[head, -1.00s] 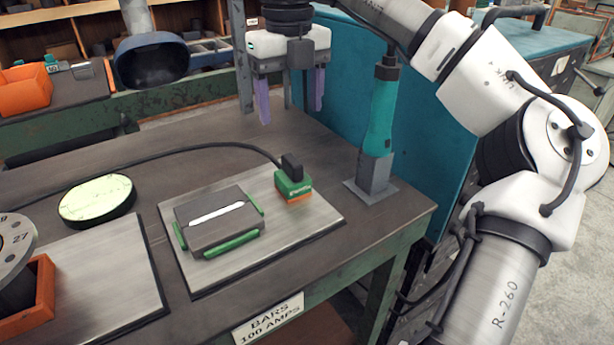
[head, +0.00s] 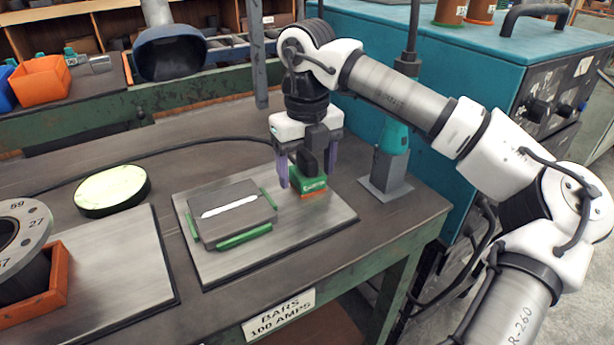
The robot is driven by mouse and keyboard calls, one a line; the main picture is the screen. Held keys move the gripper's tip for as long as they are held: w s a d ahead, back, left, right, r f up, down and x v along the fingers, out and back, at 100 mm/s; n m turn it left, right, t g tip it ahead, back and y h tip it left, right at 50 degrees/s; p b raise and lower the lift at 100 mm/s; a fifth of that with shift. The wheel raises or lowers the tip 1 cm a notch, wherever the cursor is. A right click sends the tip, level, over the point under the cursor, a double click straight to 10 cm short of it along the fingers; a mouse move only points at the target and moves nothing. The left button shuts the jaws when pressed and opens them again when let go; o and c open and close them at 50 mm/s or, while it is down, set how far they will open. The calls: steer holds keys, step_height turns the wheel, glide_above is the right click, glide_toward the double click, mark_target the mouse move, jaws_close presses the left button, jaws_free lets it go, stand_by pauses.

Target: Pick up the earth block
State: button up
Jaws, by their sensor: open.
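The earth block (head: 311,183) is a small green block with an orange base and white lettering. It sits at the back right corner of a metal plate (head: 330,220), with a black connector on top. My gripper (head: 308,178) points straight down over it with its purple fingers open. One finger is at the block's left and the other at its right, their tips near the height of the block's upper part. I cannot tell whether either finger touches it. The gripper partly hides the block's top and the connector.
A grey bar piece with green clamps (head: 232,212) lies on the same plate, left of the block. A teal torch in a grey stand (head: 388,180) is close on the right. A black cable (head: 170,155) crosses the bench. A round pale disc (head: 112,188) lies farther left.

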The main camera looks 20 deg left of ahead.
jaws_close()
stand_by(0.5)
steer(key=shift+r, duration=0.15)
